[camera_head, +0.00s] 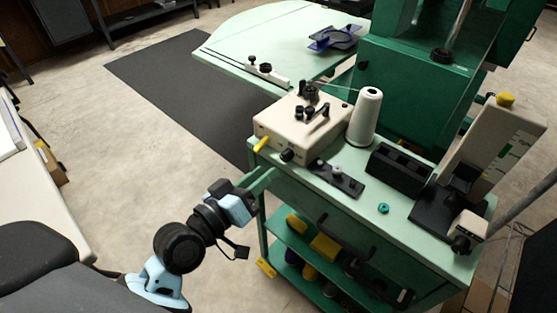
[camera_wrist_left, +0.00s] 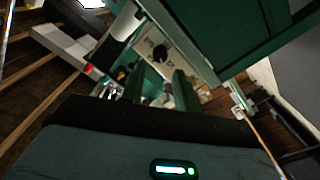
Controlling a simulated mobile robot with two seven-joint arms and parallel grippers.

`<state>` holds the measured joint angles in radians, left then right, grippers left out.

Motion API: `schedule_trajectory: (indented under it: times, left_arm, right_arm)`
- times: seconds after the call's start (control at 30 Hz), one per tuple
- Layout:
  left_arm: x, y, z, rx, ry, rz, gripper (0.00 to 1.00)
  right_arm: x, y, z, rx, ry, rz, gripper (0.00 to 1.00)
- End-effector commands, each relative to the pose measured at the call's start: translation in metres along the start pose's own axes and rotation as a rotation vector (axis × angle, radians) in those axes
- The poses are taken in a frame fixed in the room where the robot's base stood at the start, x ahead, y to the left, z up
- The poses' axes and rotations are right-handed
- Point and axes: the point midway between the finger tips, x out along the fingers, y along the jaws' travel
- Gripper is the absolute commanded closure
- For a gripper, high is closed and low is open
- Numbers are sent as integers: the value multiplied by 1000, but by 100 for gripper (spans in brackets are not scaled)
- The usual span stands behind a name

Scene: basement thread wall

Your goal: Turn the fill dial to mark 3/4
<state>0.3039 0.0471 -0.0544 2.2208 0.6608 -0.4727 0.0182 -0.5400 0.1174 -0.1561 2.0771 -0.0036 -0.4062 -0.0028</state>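A beige winder box (camera_head: 283,131) stands on the green cart's top, with a black knob (camera_head: 288,155) low on its front that looks like the fill dial. Its marks are too small to read. A yellow lever (camera_head: 262,145) sticks out left of the knob. My left gripper (camera_head: 268,176) is below and left of the knob, apart from it, near the cart's left edge. In the left wrist view its two dark green fingers (camera_wrist_left: 157,84) stand apart with nothing held between them. A black round part on a pale surface (camera_wrist_left: 160,53) shows beyond them. My right gripper is not in view.
A white thread cone (camera_head: 366,116) stands right of the box. A black slotted block (camera_head: 399,168), a small teal ring (camera_head: 383,208) and a second beige device (camera_head: 468,230) are farther right on the cart top (camera_head: 350,207). Open floor lies left of the cart.

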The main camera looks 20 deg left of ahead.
Motion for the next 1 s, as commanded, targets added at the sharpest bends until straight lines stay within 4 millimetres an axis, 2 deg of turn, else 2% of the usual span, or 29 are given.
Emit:
schedule_trajectory:
  times: [0.2, 0.4, 0.77, 1.0]
  left_arm:
    - [34, 1, -1, -2, 2, 1, 69]
    - [53, 0, 0, -1, 0, 0, 69]
    - [58, 0, 0, 0, -1, -1, 69]
    - [58, 0, 0, 0, -1, -1, 99]
  right_arm:
    - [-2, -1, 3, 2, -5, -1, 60]
    - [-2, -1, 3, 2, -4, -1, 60]
    - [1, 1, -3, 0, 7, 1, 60]
    - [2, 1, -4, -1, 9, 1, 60]
